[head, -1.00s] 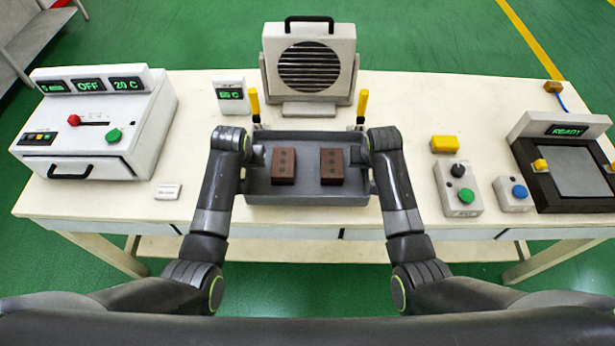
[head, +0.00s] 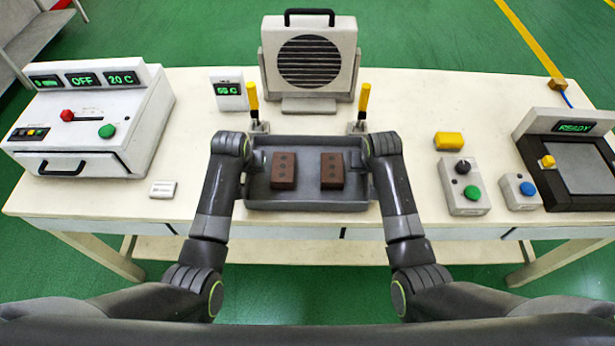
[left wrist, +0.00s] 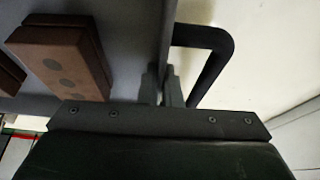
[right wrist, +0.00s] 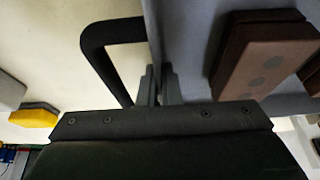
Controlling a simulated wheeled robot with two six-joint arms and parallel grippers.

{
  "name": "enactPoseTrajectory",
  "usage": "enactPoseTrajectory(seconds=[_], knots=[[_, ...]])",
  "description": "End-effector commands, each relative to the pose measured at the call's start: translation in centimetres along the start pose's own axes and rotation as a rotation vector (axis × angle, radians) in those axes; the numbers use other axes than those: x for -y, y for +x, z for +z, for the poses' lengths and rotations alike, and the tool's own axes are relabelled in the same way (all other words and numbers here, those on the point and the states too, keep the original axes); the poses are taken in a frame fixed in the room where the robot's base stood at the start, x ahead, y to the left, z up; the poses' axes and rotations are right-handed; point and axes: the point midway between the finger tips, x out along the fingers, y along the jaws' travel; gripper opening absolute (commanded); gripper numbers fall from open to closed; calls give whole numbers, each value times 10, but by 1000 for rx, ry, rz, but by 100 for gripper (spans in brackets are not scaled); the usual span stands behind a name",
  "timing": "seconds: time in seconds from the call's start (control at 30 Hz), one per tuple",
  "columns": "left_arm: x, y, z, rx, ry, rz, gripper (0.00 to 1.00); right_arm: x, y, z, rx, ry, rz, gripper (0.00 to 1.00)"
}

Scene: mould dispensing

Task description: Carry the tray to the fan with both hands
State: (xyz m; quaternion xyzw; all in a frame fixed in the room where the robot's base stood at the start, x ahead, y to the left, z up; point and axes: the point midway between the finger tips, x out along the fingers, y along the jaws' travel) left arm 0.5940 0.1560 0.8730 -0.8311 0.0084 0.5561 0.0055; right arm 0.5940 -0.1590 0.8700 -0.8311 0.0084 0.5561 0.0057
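A grey tray (head: 306,205) lies at the table's front middle, holding two brown blocks (head: 284,171) (head: 332,171) with dark round marks. The fan (head: 309,60), a pale box with a round dark grille, stands behind it with a gap between. My left gripper (head: 248,160) is at the tray's left side and my right gripper (head: 367,160) at its right side. In the left wrist view the fingers (left wrist: 162,86) are close together at the tray's side by a black handle (left wrist: 220,55). The right wrist view shows the same fingers (right wrist: 159,86) and handle (right wrist: 92,50). Whether the tray touches the table is unclear.
Two yellow-topped posts (head: 254,105) (head: 362,105) stand between tray and fan. A display (head: 229,91) reads a temperature beside the fan. The white oven (head: 90,125) is left. Button boxes (head: 463,188) (head: 519,192), a yellow block (head: 448,141) and a READY device (head: 570,160) are right.

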Motion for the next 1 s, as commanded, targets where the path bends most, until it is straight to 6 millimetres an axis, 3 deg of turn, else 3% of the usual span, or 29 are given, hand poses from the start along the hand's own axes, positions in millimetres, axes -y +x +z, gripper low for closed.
enactPoseTrajectory(seconds=[0.17,0.37,0.77,1.0], knots=[[0,8,2,-4,0,0,0,0,8,2,-4,0,0,0],[0,8,3,0,0,-1,26,0,8,3,0,0,1,26],[0,2,3,0,0,0,26,0,8,3,0,0,0,26],[0,-30,2,-5,-1,1,26,0,8,3,0,0,0,26]])
